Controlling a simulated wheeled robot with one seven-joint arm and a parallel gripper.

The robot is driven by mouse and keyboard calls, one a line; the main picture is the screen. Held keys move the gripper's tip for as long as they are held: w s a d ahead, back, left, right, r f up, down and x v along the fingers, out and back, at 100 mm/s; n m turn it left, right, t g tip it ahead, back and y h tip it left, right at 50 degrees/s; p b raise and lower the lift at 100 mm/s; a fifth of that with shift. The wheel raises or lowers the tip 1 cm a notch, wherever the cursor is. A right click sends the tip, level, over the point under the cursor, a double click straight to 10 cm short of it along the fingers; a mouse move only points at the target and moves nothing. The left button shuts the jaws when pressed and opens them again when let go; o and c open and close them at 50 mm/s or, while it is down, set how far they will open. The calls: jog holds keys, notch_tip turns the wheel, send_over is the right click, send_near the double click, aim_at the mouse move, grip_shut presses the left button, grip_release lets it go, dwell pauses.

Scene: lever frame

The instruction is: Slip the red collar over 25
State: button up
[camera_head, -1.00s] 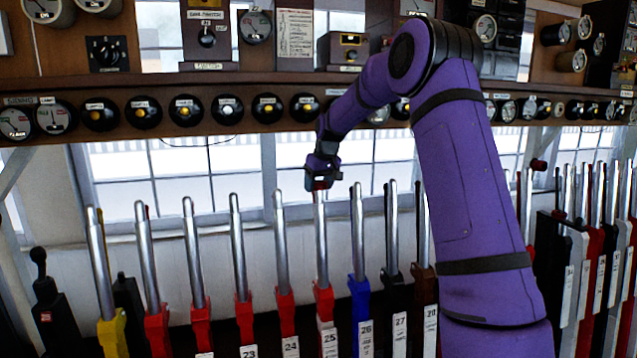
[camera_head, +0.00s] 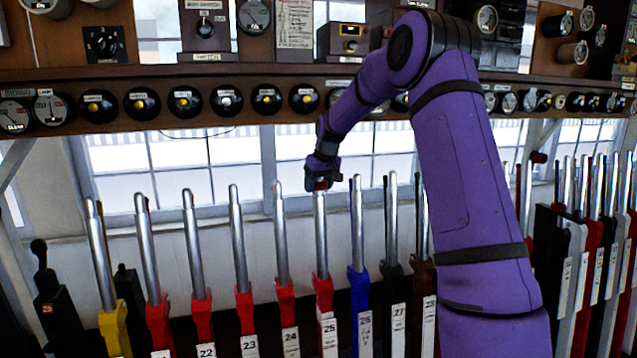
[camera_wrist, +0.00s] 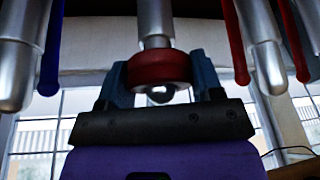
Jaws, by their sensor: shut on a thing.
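The red collar (camera_wrist: 158,68) is a short ring between the two fingers of my gripper (camera_wrist: 160,84), which is shut on it. In the wrist view the silver lever (camera_wrist: 155,22) runs into the collar, and its rounded tip shows on the collar's other side, so the collar appears to be around the lever's top. In the head view this is lever 25 (camera_head: 321,235), with a red base and white number plate. My gripper (camera_head: 321,182) is at its top there, with only a little of the collar (camera_head: 320,185) showing.
Lever 24 (camera_head: 281,235), with a red base, stands close on the left. Lever 26 (camera_head: 357,225), with a blue base, stands close on the right. More levers continue both ways. A wooden shelf with round instruments (camera_head: 267,98) runs behind and above my gripper.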

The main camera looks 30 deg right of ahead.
jog(key=shift+f, duration=0.2)
jog(key=o, duration=1.1)
jog(key=shift+v, duration=4.55)
jog(key=v, duration=1)
jog(key=shift+s+r, duration=0.15)
jog(key=shift+r, duration=0.2)
